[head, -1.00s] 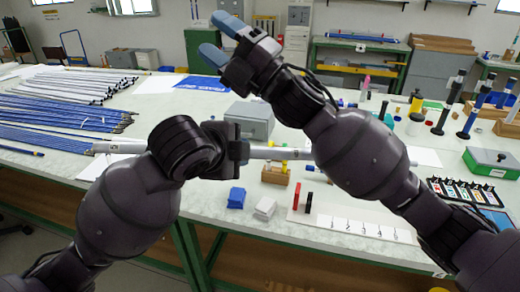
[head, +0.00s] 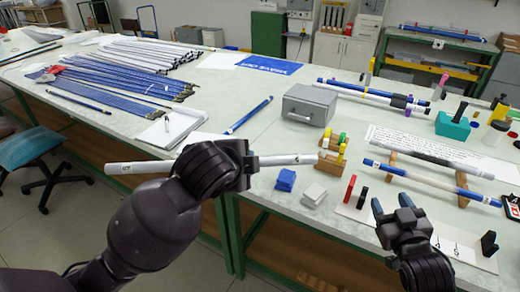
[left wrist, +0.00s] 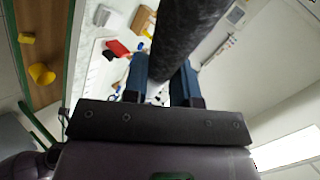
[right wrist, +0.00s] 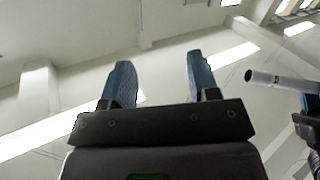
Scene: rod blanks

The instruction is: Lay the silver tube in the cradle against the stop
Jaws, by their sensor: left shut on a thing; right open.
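The silver tube (head: 140,167) is held roughly level in front of the table's near edge. My left gripper (head: 248,165) is shut around it, with a long part sticking out left and a shorter part right. In the left wrist view the tube (left wrist: 185,35) looks dark between the blue fingers (left wrist: 163,85). Its end (right wrist: 262,78) also shows in the right wrist view. My right gripper (head: 392,206) is open and empty over the front of the table; its fingers (right wrist: 155,80) are apart. Wooden supports (head: 462,190) at the right carry rods; I cannot tell which piece is the cradle or stop.
A numbered white strip (head: 440,238) with a red block (head: 350,188) and black blocks (head: 489,243) lies at the front right. Blue and white blocks (head: 314,194), a small wooden rack (head: 328,165) and a grey box (head: 308,105) stand nearby. Many rods lie at the back left.

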